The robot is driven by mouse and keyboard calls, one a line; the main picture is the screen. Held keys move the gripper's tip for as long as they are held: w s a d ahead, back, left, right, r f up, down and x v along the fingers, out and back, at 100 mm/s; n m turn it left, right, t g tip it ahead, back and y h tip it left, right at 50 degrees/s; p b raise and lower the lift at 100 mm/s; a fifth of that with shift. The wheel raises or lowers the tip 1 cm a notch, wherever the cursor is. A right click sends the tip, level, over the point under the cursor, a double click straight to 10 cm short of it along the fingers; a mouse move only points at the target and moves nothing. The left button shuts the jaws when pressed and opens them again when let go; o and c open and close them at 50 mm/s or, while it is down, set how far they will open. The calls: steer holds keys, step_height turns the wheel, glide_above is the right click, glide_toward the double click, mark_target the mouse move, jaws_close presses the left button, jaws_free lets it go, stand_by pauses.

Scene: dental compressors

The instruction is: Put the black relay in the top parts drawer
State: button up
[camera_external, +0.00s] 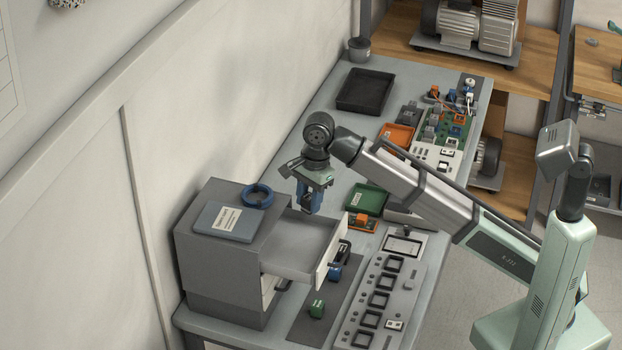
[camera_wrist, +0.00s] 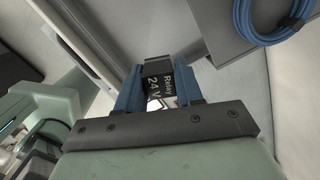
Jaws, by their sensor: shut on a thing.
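My gripper (camera_external: 310,207) is above the open top parts drawer (camera_external: 294,247), near its far side in the external view. In the wrist view my gripper (camera_wrist: 158,88) is shut on the black relay (camera_wrist: 160,82), whose label reads "Relay 24 V". The relay is held between the two blue fingers; in the external view it is too small and hidden to make out. The top drawer is pulled out from the grey cabinet (camera_external: 200,262), and the part of its floor that shows looks bare. The drawer also shows in the wrist view (camera_wrist: 170,28).
A blue cable coil (camera_external: 258,195) and a grey booklet (camera_external: 226,221) lie on the cabinet top. A green tray (camera_external: 366,199) stands behind the drawer. A blue part (camera_external: 335,272) and a green part (camera_external: 317,309) sit on the dark mat beside the panel (camera_external: 381,290).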

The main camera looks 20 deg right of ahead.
mark_target(306, 238)
steer(key=shift+s+a+r, duration=0.15)
steer(key=shift+s+a, duration=0.35)
steer(key=shift+s, duration=0.15)
steer(key=shift+f, duration=3.95)
steer(key=shift+f, duration=0.15)
steer(key=o, duration=1)
steer(key=shift+o, duration=0.2)
steer(key=r, duration=0.7)
steer(key=shift+s+d+r, duration=0.15)
steer(key=shift+d+r, duration=0.2)
steer(key=shift+r, duration=0.05)
steer(key=shift+o, duration=0.2)
